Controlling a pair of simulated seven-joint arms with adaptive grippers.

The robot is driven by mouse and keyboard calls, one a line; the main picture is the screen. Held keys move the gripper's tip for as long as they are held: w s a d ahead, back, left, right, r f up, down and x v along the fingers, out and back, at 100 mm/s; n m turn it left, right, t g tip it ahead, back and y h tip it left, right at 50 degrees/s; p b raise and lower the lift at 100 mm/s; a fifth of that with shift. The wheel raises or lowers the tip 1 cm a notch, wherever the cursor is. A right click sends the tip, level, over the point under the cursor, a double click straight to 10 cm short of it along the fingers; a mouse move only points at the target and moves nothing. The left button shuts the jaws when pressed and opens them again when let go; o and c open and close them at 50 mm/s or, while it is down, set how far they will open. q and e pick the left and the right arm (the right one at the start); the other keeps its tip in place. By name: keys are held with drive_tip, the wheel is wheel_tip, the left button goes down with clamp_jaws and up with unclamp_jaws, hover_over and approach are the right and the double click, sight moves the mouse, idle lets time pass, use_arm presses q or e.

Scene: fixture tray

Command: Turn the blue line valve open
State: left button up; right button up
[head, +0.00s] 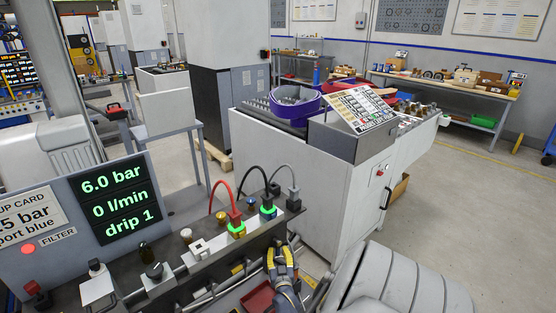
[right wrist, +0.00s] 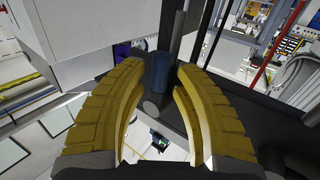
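My right gripper (head: 281,254) has yellow fingers and is at the right front end of the dark fixture block (head: 205,258). In the right wrist view my right gripper (right wrist: 166,68) has its fingers apart. A dark blue cylindrical part (right wrist: 160,72) shows between the fingertips; I cannot tell whether it is the blue line valve or whether the fingers touch it. I cannot make out the valve's handle there. My left gripper is out of view.
A display (head: 113,199) reads 6.0 bar, 0 l/min, drip 1. Beside the blue fitting stand a red-hose fitting (head: 236,226) and a grey-hose fitting (head: 293,199). A dark red tray (head: 258,299) lies below the block. A white cabinet (head: 310,200) stands close behind.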

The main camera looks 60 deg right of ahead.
drive_tip(key=shift+s+a, duration=0.1)
drive_tip(key=v, duration=0.7)
drive_tip(key=shift+a, duration=0.15)
idle(0.3)
